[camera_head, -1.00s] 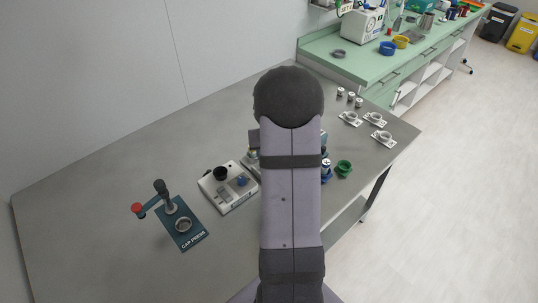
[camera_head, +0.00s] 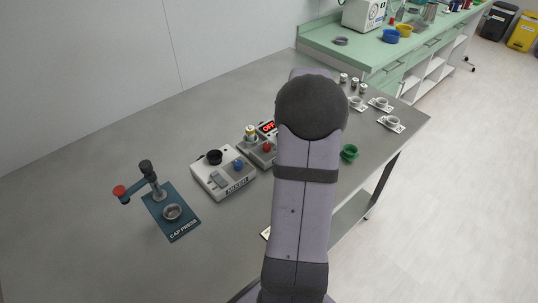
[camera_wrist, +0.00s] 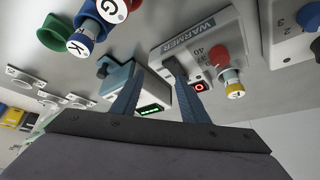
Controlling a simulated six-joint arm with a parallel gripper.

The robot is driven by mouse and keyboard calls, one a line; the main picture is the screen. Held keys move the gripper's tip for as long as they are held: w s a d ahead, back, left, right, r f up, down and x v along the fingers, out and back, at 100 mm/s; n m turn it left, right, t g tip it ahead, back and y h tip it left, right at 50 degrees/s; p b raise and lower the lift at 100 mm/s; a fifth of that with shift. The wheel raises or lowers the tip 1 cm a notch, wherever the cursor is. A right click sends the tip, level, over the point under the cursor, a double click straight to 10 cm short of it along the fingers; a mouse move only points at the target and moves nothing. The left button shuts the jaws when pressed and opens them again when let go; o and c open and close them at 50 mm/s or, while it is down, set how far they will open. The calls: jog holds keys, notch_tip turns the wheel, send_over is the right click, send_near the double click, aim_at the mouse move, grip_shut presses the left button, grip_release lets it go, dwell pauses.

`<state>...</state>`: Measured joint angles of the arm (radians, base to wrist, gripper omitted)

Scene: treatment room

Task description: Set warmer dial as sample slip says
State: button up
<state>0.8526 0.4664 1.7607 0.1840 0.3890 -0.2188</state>
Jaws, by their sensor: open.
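The warmer (camera_head: 257,154) is a pale box with a red dial (camera_head: 266,147), partly covered by my arm. Its display (camera_head: 268,127) glows red and seems to read OFF. The wrist view shows the warmer's WARMER label (camera_wrist: 188,36), its red dial (camera_wrist: 218,56) and numbers, 40 among them. A vial with a yellow end (camera_wrist: 235,88) is beside the dial. My gripper (camera_wrist: 158,74) is open and empty, its fingers apart, left of the dial in that view. A pale slip (camera_head: 265,233) lies partly behind my arm; its writing is not readable.
A pale device with a blue knob (camera_head: 238,165) stands left of the warmer, the cap press (camera_head: 172,212) further left. The table's left is clear.

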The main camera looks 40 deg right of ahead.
aim_at(267, 145)
jog(key=r, duration=0.1)
jog(key=w+r+n+y, duration=0.1)
jog(key=r+n, duration=0.1)
jog(key=shift+w+a+r+t, duration=0.2)
jog(key=shift+w+r+t, duration=0.1)
jog(key=shift+w+r, duration=0.1)
jog(key=s+a+n+y, duration=0.1)
jog(key=a+n+y, duration=0.3)
jog(key=a+n, duration=0.35)
jog(key=shift+n, duration=0.35)
jog(key=shift+d+p+x, duration=0.15)
jog(key=shift+p+x, duration=0.2)
jog(key=shift+x, duration=1.35)
jog(key=shift+d+p+x, duration=0.15)
jog(key=shift+p+x, duration=0.2)
jog(key=shift+x, duration=1.35)
jog(key=shift+s, duration=0.15)
grip_shut()
